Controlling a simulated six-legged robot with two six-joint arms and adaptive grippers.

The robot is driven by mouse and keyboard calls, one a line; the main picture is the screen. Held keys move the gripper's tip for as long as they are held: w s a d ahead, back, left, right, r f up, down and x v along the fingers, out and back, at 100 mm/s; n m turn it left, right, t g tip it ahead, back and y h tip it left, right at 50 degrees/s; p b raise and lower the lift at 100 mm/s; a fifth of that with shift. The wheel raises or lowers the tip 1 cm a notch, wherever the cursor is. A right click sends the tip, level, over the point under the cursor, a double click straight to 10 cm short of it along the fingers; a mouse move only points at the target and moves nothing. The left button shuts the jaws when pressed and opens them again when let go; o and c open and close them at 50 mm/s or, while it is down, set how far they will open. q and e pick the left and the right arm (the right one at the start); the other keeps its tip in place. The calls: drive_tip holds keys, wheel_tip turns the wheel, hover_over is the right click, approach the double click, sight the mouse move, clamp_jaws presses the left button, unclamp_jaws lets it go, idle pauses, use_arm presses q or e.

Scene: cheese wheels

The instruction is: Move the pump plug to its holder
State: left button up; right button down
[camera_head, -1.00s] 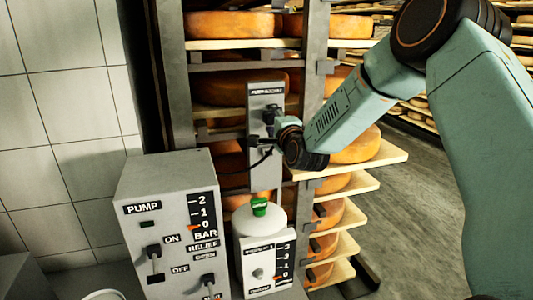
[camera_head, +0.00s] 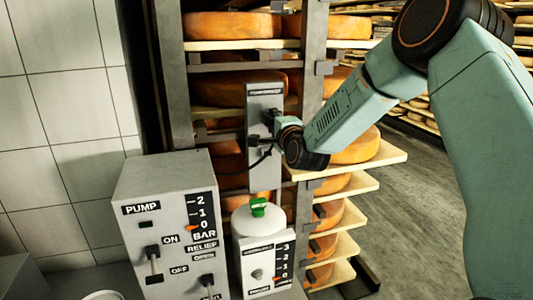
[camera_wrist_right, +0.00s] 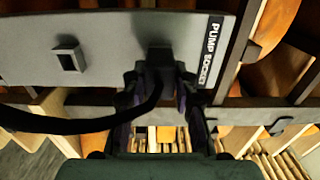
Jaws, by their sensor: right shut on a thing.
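The black pump plug (camera_wrist_right: 160,56) is between the fingers of my right gripper (camera_head: 273,124), which also shows in the right wrist view (camera_wrist_right: 160,82). The gripper is shut on the plug, right at the upright grey panel (camera_head: 264,172). The panel's label (camera_wrist_right: 210,52) reads "PUMP SOCKET" and lies beside the plug. I cannot tell whether the plug is seated in the socket or just clear of it. A black cable (camera_wrist_right: 95,122) curves away from the plug. A small dark square fitting (camera_wrist_right: 68,55), perhaps the holder, sits further along the panel. My left gripper is not in view.
The grey pump box (camera_head: 130,245) with levers stands at lower left. Racks with cheese wheels (camera_head: 232,25) are close behind. Open floor (camera_head: 415,220) lies right.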

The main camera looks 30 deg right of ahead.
sight(273, 121)
drive_tip(key=shift+s+a+f, duration=0.1)
drive_tip(key=shift+f, duration=0.1)
drive_tip(key=shift+s, duration=0.15)
drive_tip(key=shift+s+a+r, duration=0.15)
drive_tip(key=shift+s+r, duration=0.05)
drive_tip(key=shift+s, duration=0.4)
drive_tip(key=shift+s+f, duration=0.1)
drive_tip(key=shift+s+a+p, duration=0.1)
drive_tip(key=shift+s+p, duration=0.2)
drive_tip(key=shift+s, duration=0.4)
drive_tip(key=shift+a, duration=0.1)
